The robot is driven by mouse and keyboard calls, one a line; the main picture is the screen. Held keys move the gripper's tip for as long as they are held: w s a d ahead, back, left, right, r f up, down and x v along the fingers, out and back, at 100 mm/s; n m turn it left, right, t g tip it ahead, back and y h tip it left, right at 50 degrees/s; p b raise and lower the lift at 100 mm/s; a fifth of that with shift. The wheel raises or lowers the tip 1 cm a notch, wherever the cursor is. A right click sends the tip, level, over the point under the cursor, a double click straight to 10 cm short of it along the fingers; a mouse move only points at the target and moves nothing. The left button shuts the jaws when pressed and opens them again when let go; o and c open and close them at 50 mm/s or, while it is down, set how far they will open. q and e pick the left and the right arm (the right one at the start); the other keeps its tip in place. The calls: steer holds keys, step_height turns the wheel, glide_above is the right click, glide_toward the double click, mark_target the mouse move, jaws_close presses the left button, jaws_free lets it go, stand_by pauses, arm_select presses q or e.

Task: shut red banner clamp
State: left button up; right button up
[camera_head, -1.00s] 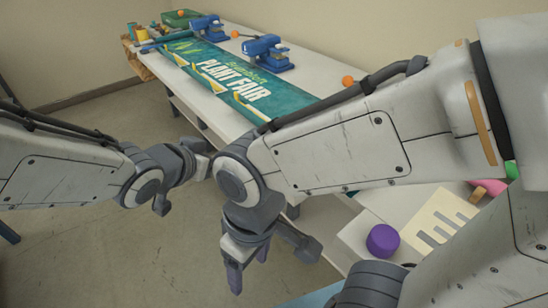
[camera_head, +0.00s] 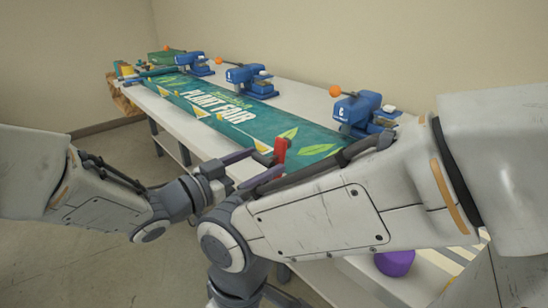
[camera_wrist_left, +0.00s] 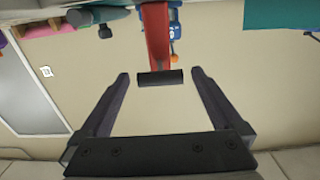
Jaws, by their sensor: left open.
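The red clamp lever (camera_head: 280,150) stands up at the near edge of the teal "PLANT FAIR" banner (camera_head: 215,105). In the left wrist view the red lever (camera_wrist_left: 157,35) comes down from the top and ends in a dark crossbar (camera_wrist_left: 172,78). My left gripper (camera_head: 267,161) is open, with its two fingertips close to the red lever. In the left wrist view the crossbar lies between the fingertips of the left gripper (camera_wrist_left: 160,75), with a gap on each side. My right arm crosses in front of the table; its gripper fingers are out of frame below.
Blue clamps with orange knobs stand along the banner's far side: a near one (camera_head: 365,112), a middle one (camera_head: 250,80) and a far one (camera_head: 192,64). A purple object (camera_head: 394,263) sits lower right, partly behind my right arm. Floor left of the table is clear.

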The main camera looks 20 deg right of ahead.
mark_target(274, 156)
arm_select(q)
steer(key=shift+x, duration=2.35)
steer(key=shift+c, duration=0.3)
jaws_close()
